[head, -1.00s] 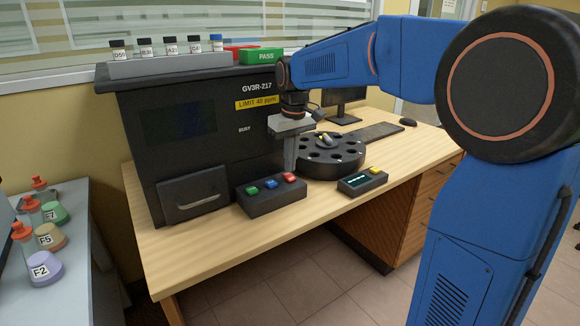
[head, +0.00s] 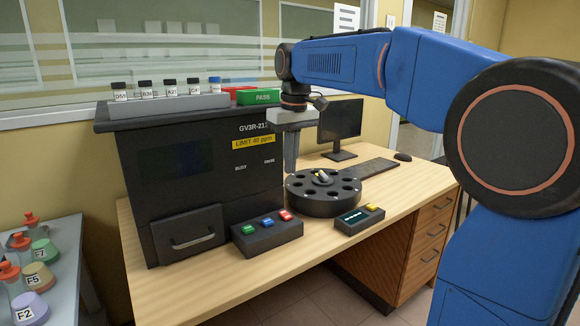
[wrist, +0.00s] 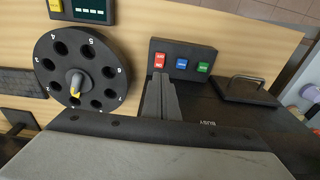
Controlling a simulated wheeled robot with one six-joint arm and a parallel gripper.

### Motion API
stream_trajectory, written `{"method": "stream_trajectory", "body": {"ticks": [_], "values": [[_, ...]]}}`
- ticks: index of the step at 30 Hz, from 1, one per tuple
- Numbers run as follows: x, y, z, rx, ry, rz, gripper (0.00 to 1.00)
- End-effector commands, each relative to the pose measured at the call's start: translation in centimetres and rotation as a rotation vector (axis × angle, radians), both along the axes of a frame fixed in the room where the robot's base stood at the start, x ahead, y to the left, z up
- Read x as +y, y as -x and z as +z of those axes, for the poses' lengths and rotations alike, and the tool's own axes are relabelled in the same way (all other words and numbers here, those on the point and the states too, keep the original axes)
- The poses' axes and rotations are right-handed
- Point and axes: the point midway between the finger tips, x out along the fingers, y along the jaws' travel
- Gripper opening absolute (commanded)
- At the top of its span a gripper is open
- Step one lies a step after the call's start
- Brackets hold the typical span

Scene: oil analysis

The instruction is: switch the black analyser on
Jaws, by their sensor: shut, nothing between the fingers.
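The black analyser (head: 150,190) stands on the wooden desk, with a dark screen, a yellow LIMIT 40 ppm label and a handled drawer (head: 188,236) low on its front. In front of it sits a black button box (head: 268,240) with green, blue and red buttons; the box also shows in the wrist view (wrist: 205,53). The green button (head: 249,230) is nearest the drawer, the red button (head: 285,215) at the other end. My gripper (head: 291,170) is shut and empty, pointing down above the desk beside the analyser's right side. In the wrist view its fingers reach toward the red button (wrist: 159,61).
A black round carousel (head: 322,205) with numbered holes stands right of the button box. A small display box (head: 358,219) with a yellow button is before it. A monitor (head: 340,122) and keyboard (head: 366,168) are behind. Vials and red and green trays sit on the analyser.

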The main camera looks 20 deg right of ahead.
Motion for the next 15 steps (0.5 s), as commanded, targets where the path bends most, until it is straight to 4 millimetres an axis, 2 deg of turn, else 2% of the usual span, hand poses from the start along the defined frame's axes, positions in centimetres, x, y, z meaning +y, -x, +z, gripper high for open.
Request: {"method": "stream_trajectory", "body": {"ticks": [15], "values": [[0.1, -1.2, 0.1, -0.052, -0.016, 0.000, 0.00]]}}
